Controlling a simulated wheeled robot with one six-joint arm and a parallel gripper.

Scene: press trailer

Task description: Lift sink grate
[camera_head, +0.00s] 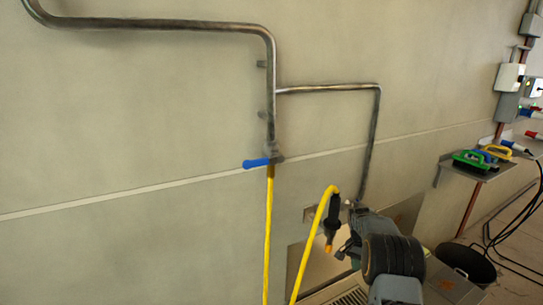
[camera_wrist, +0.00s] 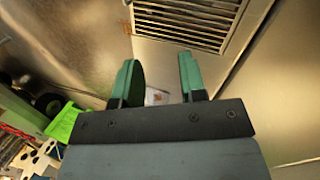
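The sink grate (camera_wrist: 190,18), a metal panel with parallel slots, lies at the top of the wrist view. It also shows at the bottom edge of the head view (camera_head: 350,297), partly cut off and partly behind my arm. My gripper (camera_wrist: 160,78) has two green fingers set apart with nothing held between them. The fingertips point toward the metal surface beside the grate and look apart from it. In the head view my arm covers much of the sink area, and the fingers cannot be made out clearly.
A yellow hose (camera_head: 268,230) hangs from the wall pipe with a blue lever (camera_head: 257,163). Its black nozzle (camera_head: 332,215) is close to my arm. A dark round bin (camera_head: 466,262) and a shelf with brushes (camera_head: 475,165) are at right. A bright green object (camera_wrist: 64,122) shows at left in the wrist view.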

